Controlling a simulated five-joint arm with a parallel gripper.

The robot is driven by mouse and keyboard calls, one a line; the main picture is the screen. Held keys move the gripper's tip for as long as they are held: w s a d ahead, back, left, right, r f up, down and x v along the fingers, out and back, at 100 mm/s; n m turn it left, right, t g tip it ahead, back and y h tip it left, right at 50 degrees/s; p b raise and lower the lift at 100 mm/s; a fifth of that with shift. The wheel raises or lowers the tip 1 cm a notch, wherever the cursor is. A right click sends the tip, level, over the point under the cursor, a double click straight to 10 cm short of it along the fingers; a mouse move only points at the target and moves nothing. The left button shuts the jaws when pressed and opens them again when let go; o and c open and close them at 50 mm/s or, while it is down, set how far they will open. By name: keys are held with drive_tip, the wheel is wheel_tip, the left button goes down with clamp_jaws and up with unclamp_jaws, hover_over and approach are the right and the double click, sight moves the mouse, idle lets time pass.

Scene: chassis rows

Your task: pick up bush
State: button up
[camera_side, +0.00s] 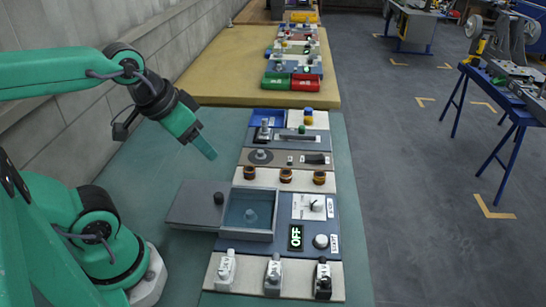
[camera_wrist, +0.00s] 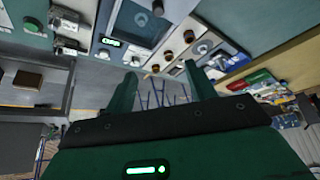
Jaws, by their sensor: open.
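No label names the bush. Several small brown ring-like parts stand in a row on a beige strip: a left one (camera_side: 250,172), a middle one (camera_side: 286,176) and a right one (camera_side: 319,178). Which of them, if any, is the bush, I cannot tell. A grey open box (camera_side: 233,234) in front of them holds a small pale upright part (camera_side: 251,216). My gripper (camera_side: 204,146) hangs in the air up and left of the row, apart from everything. In the wrist view my gripper (camera_wrist: 161,70) shows two green fingers spread apart with nothing between them.
A grey lid-like plate (camera_side: 195,204) with a dark knob lies left of the box. A lit OFF display (camera_side: 295,238) and a round knob (camera_side: 321,241) are at its right. Several connectors line the front strip. Red (camera_side: 305,83) and green (camera_side: 276,80) bins stand farther back.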

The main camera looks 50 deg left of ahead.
drive_tip(key=shift+w, duration=0.1)
drive_tip(key=m+g, duration=0.6)
drive_tip(key=m, duration=0.6)
hover_over(286, 171)
drive_tip(key=s+d, duration=0.1)
wheel_tip(286, 171, down, 13)
drive_tip(key=shift+s+d+f, duration=0.1)
drive_tip(key=shift+f, duration=0.1)
drive_tip(key=shift+f, duration=3.8)
drive_tip(key=c, duration=1.1)
